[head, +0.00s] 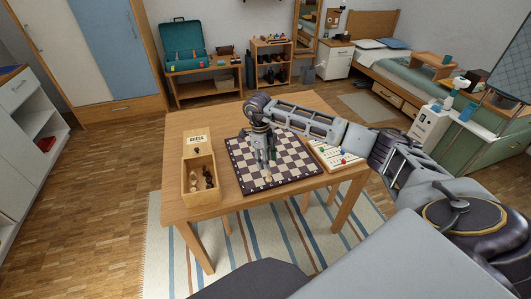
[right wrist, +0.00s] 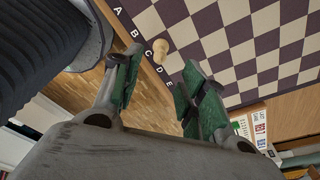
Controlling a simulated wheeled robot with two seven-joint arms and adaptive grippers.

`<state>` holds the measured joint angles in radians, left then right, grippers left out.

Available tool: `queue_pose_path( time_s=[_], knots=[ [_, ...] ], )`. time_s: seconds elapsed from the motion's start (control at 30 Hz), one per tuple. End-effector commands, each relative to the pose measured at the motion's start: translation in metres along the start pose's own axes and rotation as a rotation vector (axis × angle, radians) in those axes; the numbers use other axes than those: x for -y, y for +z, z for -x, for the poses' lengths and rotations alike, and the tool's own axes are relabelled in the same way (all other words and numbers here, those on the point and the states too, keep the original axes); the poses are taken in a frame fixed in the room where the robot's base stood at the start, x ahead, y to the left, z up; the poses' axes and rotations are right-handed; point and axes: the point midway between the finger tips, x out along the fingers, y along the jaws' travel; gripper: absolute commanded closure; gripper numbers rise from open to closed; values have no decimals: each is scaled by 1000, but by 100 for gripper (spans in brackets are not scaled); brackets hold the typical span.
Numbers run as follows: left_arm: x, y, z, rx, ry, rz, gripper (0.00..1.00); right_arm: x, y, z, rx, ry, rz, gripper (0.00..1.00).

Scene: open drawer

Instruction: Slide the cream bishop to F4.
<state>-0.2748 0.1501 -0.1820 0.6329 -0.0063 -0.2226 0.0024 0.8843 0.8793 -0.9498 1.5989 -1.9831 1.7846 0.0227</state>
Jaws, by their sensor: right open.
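The cream bishop (head: 268,179) stands near the front edge of the chequered board (head: 300,181) in the head view. In the right wrist view the cream bishop (right wrist: 161,50) sits by the board's lettered edge, close to the letters B to D. My right gripper (head: 265,166) points down over the front part of the board, just behind the bishop. In the right wrist view the right gripper (right wrist: 160,72) has its two green-padded fingers apart with nothing between them. The bishop shows beyond the fingertips. My left gripper is out of view.
A wooden box (head: 190,191) with dark pieces and a chess label stands left of the board. The wooden table (head: 228,202) is clear in front of the board.

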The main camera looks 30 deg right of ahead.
Motion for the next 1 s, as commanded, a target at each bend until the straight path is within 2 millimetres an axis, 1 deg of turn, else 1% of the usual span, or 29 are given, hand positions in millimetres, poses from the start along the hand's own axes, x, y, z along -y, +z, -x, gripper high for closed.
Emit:
queue_pose_path(
  time_s=[0.1,0.3,0.5,0.7,1.0],
  knots=[
    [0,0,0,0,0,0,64,-1,-1,-15,-3,2,1,58],
    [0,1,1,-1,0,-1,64,-1,-1,-39,-3,2,0,58],
    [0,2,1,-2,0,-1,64,-1,0,-58,-1,2,0,58],
    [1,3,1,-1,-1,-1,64,0,0,-66,-1,0,0,58],
    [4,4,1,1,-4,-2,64,0,0,-67,-1,0,0,58]
  ],
)
